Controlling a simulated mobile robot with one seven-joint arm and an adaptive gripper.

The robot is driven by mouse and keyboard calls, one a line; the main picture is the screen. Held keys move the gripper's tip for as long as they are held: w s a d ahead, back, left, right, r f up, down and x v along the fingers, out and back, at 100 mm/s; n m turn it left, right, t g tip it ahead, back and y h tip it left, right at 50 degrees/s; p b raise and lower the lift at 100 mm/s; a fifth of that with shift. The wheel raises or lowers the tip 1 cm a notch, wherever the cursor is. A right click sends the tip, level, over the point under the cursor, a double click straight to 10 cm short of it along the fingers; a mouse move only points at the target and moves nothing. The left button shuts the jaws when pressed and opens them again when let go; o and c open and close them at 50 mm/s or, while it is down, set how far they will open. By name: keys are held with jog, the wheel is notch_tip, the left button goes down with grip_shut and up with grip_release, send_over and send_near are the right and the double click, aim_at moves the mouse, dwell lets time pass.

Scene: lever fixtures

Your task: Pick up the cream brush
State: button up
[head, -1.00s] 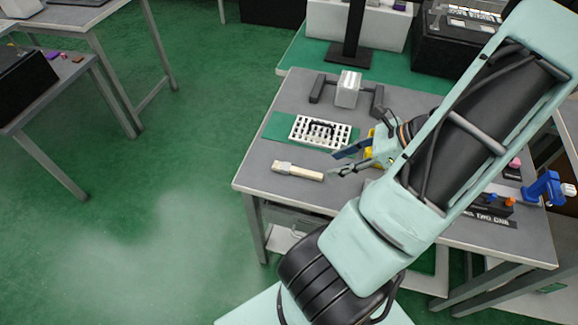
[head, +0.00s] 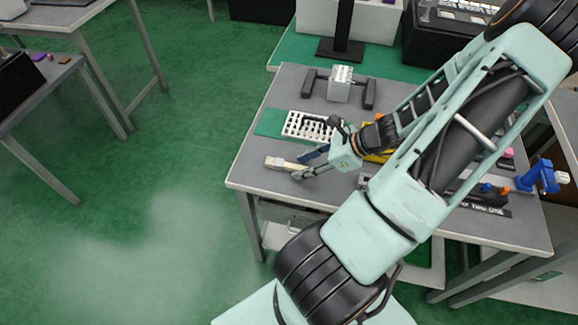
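The cream brush (head: 281,163) lies flat near the left front edge of the grey table, its left end in clear view. My gripper (head: 298,168) is low over the brush's right end, coming in from the right. Its two fingers are spread apart, one on the far side and one on the near side of the brush, which partly hides the right end. I cannot tell whether the fingers touch it.
A white perforated rack (head: 308,126) stands on a green mat just behind the brush. A grey lever fixture (head: 340,84) stands farther back. A blue fixture (head: 541,177) is at the table's right. The grey tabletop (head: 250,183) is bare left and in front of the brush.

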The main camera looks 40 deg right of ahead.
grip_shut()
dwell(0.3)
